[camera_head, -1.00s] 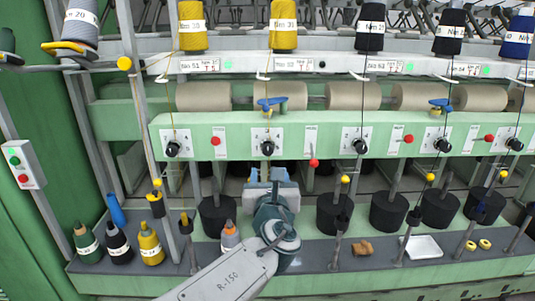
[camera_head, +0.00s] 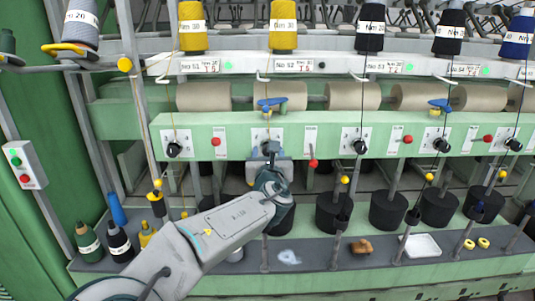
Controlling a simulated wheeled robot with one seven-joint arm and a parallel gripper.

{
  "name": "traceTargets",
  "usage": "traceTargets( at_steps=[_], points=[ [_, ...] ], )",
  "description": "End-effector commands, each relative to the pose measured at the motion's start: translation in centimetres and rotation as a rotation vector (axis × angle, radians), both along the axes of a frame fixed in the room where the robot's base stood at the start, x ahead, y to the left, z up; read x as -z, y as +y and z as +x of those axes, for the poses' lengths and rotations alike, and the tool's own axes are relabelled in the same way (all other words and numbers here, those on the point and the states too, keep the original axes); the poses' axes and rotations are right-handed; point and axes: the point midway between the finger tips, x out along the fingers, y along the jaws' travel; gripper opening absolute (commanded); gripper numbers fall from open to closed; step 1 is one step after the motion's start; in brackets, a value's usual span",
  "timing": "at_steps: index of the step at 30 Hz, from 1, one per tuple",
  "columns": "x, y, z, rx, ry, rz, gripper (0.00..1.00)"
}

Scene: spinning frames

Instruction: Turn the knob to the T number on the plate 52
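Plate 52 (camera_head: 293,65) is on the white rail below a yellow spool; its small red T number looks like 5 but is hard to read. The knob below it is hidden behind my gripper (camera_head: 270,150); only part of its white dial plate (camera_head: 259,134) shows. My gripper points at the green panel, with its fingertips at the knob's place. I cannot tell whether the fingers touch the knob or are shut on it.
Other black knobs (camera_head: 174,150) and red buttons (camera_head: 215,141) line the green panel (camera_head: 230,131). A blue part (camera_head: 271,103) sits above the gripper.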

Motion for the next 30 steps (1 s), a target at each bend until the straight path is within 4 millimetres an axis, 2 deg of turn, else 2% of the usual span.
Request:
traceTargets(
  at_steps=[6, 11, 22, 30],
  points=[
    [0.02, 0.02, 0.01, 0.0, 0.0, 0.0, 0.5],
    [0.02, 0.03, 0.0, 0.0, 0.0, 0.0, 0.06],
    [0.05, 0.06, -0.01, -0.001, 0.0, 0.039, 0.07],
    [0.08, 0.14, 0.0, -0.002, 0.001, 0.202, 0.07]
  ],
)
